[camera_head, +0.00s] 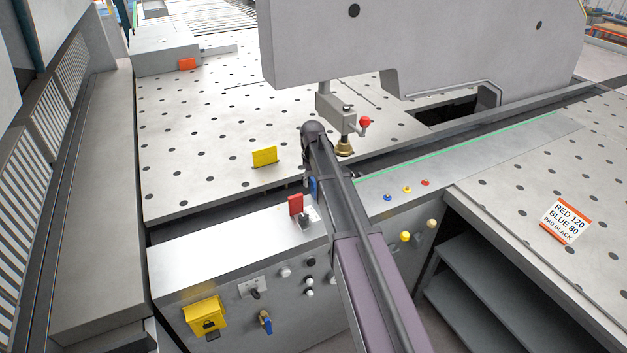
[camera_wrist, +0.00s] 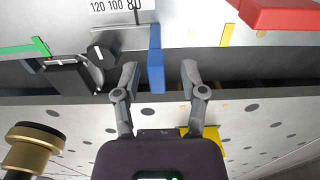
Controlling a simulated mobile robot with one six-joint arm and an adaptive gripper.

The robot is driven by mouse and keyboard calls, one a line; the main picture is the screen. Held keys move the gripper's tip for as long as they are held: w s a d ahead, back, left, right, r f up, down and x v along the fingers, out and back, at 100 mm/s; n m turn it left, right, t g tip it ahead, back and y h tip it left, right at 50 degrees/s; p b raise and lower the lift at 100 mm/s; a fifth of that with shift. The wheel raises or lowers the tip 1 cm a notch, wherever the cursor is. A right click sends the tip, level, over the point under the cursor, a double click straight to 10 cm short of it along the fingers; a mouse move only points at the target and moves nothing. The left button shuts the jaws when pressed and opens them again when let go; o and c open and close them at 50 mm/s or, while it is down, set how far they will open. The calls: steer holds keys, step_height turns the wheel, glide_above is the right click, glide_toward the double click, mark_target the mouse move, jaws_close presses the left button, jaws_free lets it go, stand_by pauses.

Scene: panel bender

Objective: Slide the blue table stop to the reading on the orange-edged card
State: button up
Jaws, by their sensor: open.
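The orange-edged card (camera_head: 565,220) lies on the right table and reads RED 120, BLUE 80, PAD BLACK. The blue table stop (camera_wrist: 156,60) stands upright in the wrist view, just right of the printed 80 on a scale (camera_wrist: 115,5). My gripper (camera_wrist: 159,70) is open, with one finger on each side of the blue stop and a visible gap to it on both sides. In the head view, a sliver of the blue stop (camera_head: 313,187) shows beside my arm, which hides my gripper. The exact reading is unclear because the scale is cut off.
A red stop (camera_head: 296,204) stands near the blue one; it also shows in the wrist view (camera_wrist: 280,14). A yellow plate (camera_head: 264,157) stands on the perforated table (camera_head: 200,130). A brass-footed pad (camera_head: 344,147) with a red knob hangs close to my arm. A black knob (camera_wrist: 102,50) sits left of my fingers.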

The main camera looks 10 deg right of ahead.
step_height(320, 180, up, 14)
steer(key=p, duration=1.3)
steer(key=shift+a+p, duration=0.15)
steer(key=shift+p, duration=0.25)
steer(key=shift+f, duration=0.1)
steer(key=s+f+m+b, duration=0.1)
steer(key=s+f+b, duration=0.3)
steer(key=s, duration=0.5)
steer(key=s+a+f+m+b, duration=0.1)
steer(key=s+f+b, duration=0.4)
steer(key=s, duration=0.4)
steer(key=s+f+b, duration=0.4)
steer(key=s, duration=0.5)
steer(key=shift+s+a+f+m+b, duration=0.25)
steer(key=shift+s+m+b, duration=0.05)
steer(key=shift+s+m, duration=0.1)
